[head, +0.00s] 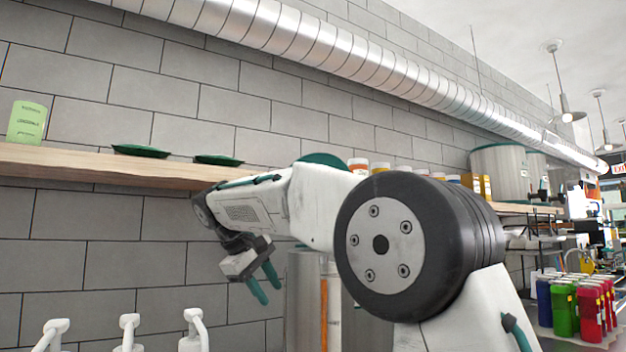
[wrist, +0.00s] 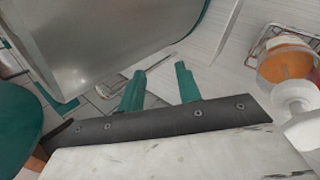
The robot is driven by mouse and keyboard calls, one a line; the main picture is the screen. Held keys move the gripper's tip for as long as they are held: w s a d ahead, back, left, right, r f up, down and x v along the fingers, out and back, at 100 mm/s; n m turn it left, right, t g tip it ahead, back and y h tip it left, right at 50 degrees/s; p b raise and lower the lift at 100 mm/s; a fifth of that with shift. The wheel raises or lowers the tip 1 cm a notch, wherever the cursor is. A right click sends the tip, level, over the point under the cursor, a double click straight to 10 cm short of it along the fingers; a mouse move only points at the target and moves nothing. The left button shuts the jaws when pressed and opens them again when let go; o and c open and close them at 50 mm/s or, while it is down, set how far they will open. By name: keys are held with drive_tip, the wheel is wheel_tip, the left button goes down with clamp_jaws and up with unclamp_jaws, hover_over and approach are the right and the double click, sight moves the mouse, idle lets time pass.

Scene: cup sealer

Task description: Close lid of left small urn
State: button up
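My gripper (head: 265,284) hangs fingers-down at the left end of my arm in the head view. Its two teal fingers also show in the wrist view (wrist: 160,72), apart with nothing between them. A metal urn (head: 303,300) with an orange vertical strip stands just right of the gripper, partly hidden by my arm. A large grey metal surface (wrist: 95,40), apparently an urn's side, fills the upper left of the wrist view, close to the fingers. I cannot make out the left small urn's lid or its position; my arm hides much of that area.
A wooden shelf (head: 90,164) with dark green lids or plates (head: 140,151) runs along the wall. White taps (head: 130,325) stand at lower left. Larger metal urns (head: 499,172) and colored bottles (head: 565,310) are at right. A jar with orange contents (wrist: 287,62) is right in the wrist view.

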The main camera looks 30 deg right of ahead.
drive_tip(key=w+d+r+m+h, duration=0.3)
drive_tip(key=w+r+h, duration=0.2)
drive_tip(key=r, duration=0.5)
drive_tip(key=w+d+r+m+h, duration=0.2)
drive_tip(key=w+r+m+h, duration=0.25)
drive_tip(key=r, duration=0.55)
drive_tip(key=s+d+r+m+g+h, duration=0.1)
drive_tip(key=s+d+r+m+h, duration=0.15)
drive_tip(key=s+r, duration=0.4)
drive_tip(key=shift+y, duration=0.4)
drive_tip(key=d, duration=0.2)
drive_tip(key=w+d, duration=0.1)
drive_tip(key=d, duration=0.1)
drive_tip(key=d+r, duration=0.1)
drive_tip(key=d, duration=0.1)
drive_tip(key=shift+w+d, duration=0.25)
drive_tip(key=shift+w, duration=0.05)
drive_tip(key=shift+d, duration=0.25)
clamp_jaws()
